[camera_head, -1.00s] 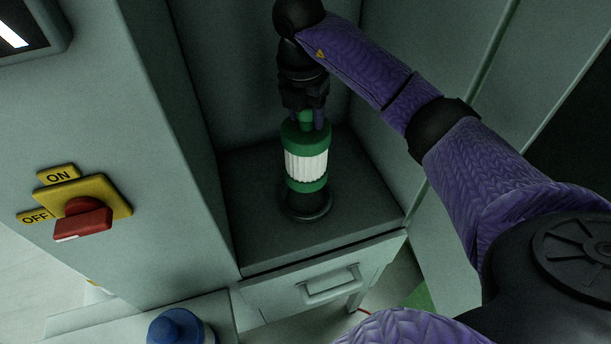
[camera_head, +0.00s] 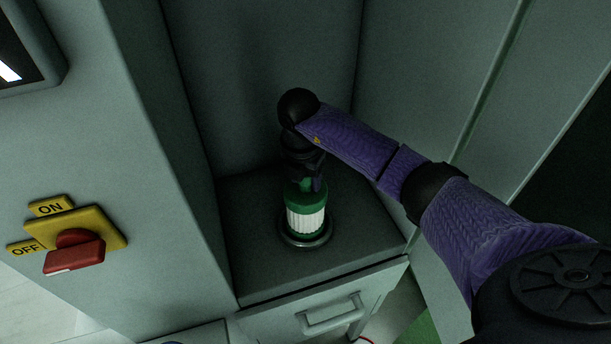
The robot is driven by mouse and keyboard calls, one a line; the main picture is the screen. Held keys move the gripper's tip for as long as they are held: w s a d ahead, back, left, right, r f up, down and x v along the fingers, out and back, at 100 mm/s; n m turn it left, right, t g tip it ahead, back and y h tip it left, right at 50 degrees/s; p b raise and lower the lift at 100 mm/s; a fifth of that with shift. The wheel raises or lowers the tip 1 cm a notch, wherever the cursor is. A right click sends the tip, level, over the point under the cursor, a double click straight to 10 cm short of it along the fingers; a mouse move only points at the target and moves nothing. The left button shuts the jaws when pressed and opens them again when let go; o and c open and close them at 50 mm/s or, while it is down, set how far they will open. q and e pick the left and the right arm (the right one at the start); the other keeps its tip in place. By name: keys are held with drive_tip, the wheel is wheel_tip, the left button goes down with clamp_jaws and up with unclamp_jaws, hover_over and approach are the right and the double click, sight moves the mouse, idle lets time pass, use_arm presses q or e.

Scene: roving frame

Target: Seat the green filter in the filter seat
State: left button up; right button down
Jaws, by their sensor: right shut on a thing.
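The green filter (camera_head: 306,217), with a white pleated middle and a green top, stands upright in the filter seat (camera_head: 306,242), a dark ring on the floor of the recess. Its lower green band is hidden inside the ring. My right gripper (camera_head: 306,184) comes down from above and is shut on the knob at the top of the filter. The gripper's fingers are dark and partly hidden by my wrist. My left gripper is not in view.
Cabinet walls close in the recess behind and on both sides. A red switch (camera_head: 75,252) on a yellow plate, with ON and OFF labels, is on the left panel. A drawer (camera_head: 322,306) with a handle is below the recess. The dark recess floor (camera_head: 350,225) around the seat is clear.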

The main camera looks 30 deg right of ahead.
drive_tip(key=shift+f, duration=0.15)
drive_tip(key=shift+c, duration=0.8)
unclamp_jaws()
drive_tip(key=shift+r, duration=0.35)
drive_tip(key=r, duration=0.3)
drive_tip(key=r+p, duration=0.1)
drive_tip(key=r, duration=0.3)
drive_tip(key=a+r, duration=0.1)
drive_tip(key=r, duration=0.3)
drive_tip(key=shift+s+a+r+p, duration=0.1)
drive_tip(key=shift+s+r+p, duration=0.1)
drive_tip(key=shift+s+p, duration=0.1)
drive_tip(key=shift+r, duration=0.15)
